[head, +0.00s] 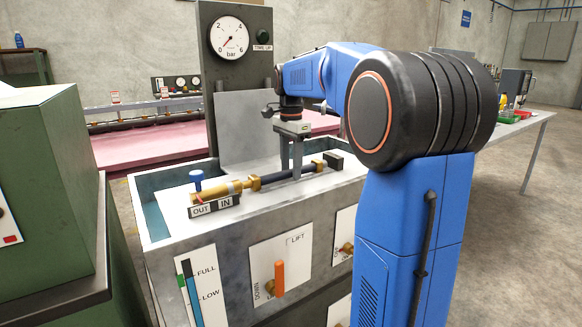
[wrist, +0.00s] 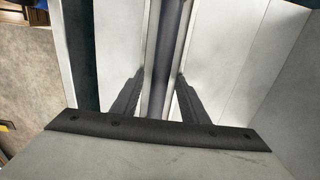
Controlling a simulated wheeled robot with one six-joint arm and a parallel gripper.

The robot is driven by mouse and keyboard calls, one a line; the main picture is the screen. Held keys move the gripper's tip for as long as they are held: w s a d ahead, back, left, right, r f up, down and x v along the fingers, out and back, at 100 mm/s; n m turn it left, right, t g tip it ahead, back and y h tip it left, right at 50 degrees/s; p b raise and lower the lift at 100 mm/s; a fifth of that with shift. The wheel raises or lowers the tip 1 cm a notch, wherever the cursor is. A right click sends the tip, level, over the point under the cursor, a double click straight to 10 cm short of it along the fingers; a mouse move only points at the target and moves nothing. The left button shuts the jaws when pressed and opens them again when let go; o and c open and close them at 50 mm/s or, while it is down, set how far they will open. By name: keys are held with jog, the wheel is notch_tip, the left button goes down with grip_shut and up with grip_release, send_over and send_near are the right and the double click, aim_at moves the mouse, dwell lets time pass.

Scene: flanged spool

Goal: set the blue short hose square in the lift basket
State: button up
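My gripper (head: 297,177) points down at the hose's middle. In the wrist view, the hose (wrist: 170,30) runs between my gripper's fingers (wrist: 159,74), with a light gap showing on each side, so the gripper looks open around it. Whether it sits low enough to surround the hose is hard to tell. I cannot clearly pick out the lift basket; a pale surface lies under the hose.
An OUT/IN block (head: 214,206) with a blue-knobbed valve (head: 196,182) stands at the hose's left end, and a dark block (head: 333,160) at its right. An orange LIFT lever (head: 279,278) is on the tank front. A gauge panel (head: 236,70) rises behind.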

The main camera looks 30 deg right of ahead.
aim_at(291, 169)
jog(key=shift+r, duration=0.1)
notch_tip(291, 169, up, 12)
dwell(0.5)
dwell(0.5)
